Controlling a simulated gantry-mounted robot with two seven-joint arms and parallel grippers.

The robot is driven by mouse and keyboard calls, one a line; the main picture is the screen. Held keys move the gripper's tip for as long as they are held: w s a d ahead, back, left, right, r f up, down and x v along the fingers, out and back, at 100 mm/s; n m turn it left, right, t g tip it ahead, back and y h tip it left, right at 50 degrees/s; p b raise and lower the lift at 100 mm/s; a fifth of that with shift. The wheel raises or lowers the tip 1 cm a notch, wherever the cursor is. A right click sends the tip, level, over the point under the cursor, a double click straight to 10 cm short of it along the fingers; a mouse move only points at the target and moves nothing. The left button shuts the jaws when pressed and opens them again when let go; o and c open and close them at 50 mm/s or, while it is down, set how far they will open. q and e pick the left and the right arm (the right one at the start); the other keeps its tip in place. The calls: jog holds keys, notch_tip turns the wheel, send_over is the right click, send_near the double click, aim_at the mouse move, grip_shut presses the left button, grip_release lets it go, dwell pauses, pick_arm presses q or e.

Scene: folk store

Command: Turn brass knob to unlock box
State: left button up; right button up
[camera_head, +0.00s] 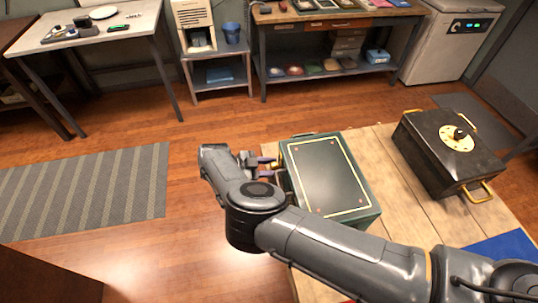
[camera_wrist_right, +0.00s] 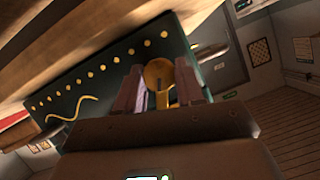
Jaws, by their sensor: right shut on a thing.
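A dark green box (camera_head: 325,180) with a yellow border line on its lid sits on the wooden table. My right gripper (camera_head: 268,168) is at the box's left side, its arm reaching across from the lower right. In the right wrist view, the gripper (camera_wrist_right: 166,92) is shut on the round brass knob (camera_wrist_right: 158,74), which shows between the two fingers against the box's green side. That side bears a row of yellow dots and a wavy yellow line. My left gripper is not in view.
A black box (camera_head: 450,160) with brass handles and a round brass plate stands at the right of the wooden table (camera_head: 395,215). A blue mat (camera_head: 505,247) lies near the front right. Floor left of the table is clear, with a striped rug (camera_head: 95,190).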

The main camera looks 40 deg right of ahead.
jog(key=m+p, duration=0.1)
jog(key=p, duration=0.1)
jog(key=m+t+h+p, duration=0.1)
jog(key=p, duration=0.2)
jog(key=shift+s+r+m+t, duration=0.15)
jog(key=shift+r+m+t, duration=0.05)
jog(key=shift+m+t, duration=0.1)
jog(key=shift+f+m+t+h+p, duration=0.2)
jog(key=shift+m+t+h+p, duration=0.3)
jog(key=shift+m+p, duration=0.45)
jog(key=shift+a+f+m+t+h, duration=0.15)
jog(key=shift+m+t+h, duration=0.2)
jog(key=shift+m, duration=0.5)
jog(key=shift+f+m+h, duration=0.1)
jog(key=shift+m+h, duration=0.45)
jog(key=shift+m, duration=0.45)
jog(key=o, duration=1)
jog(key=shift+o, duration=0.2)
